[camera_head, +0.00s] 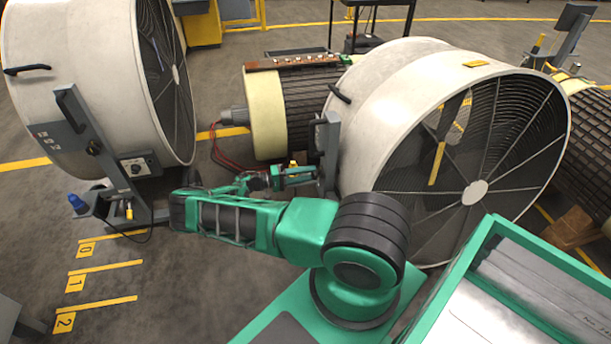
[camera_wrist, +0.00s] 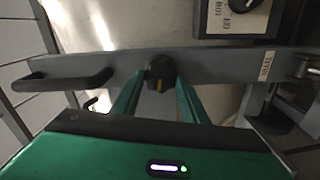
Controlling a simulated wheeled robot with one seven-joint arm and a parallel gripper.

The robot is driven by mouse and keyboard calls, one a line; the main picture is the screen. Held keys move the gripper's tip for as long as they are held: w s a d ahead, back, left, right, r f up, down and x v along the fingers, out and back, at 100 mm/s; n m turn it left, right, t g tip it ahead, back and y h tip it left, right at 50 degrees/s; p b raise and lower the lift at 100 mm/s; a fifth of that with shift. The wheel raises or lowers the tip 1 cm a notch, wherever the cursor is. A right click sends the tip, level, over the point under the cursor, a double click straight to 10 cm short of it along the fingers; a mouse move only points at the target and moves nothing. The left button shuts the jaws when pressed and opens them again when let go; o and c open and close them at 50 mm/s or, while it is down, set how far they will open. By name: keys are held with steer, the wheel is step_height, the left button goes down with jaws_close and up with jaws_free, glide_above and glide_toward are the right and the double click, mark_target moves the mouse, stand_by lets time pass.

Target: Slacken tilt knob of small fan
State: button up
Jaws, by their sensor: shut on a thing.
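In the head view my gripper (camera_head: 312,174) reaches the bracket at the left side of the right-hand white drum fan (camera_head: 385,110); the knob is hidden there. Another white drum fan (camera_head: 85,75) stands at the left, with its own dark knob (camera_head: 93,147). I cannot tell for sure which fan is smaller.
A control box (camera_wrist: 240,15) marked LOW and OFF is above right of the knob. A black handle (camera_wrist: 65,78) sticks out to its left. A ribbed rotor (camera_head: 300,100) lies behind my gripper, with red cables (camera_head: 225,150) beside it. Floor is open at the lower left.

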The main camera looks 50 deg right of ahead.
steer(key=shift+w+f+n, duration=0.15)
steer(key=shift+n, duration=1.7)
steer(key=shift+w+f+n, duration=0.1)
steer(key=shift+n, duration=1.75)
steer(key=o, duration=1)
steer(key=shift+s, duration=0.1)
steer(key=shift+o, duration=0.2)
steer(key=v, duration=1.1)
steer(key=shift+s+f, duration=0.1)
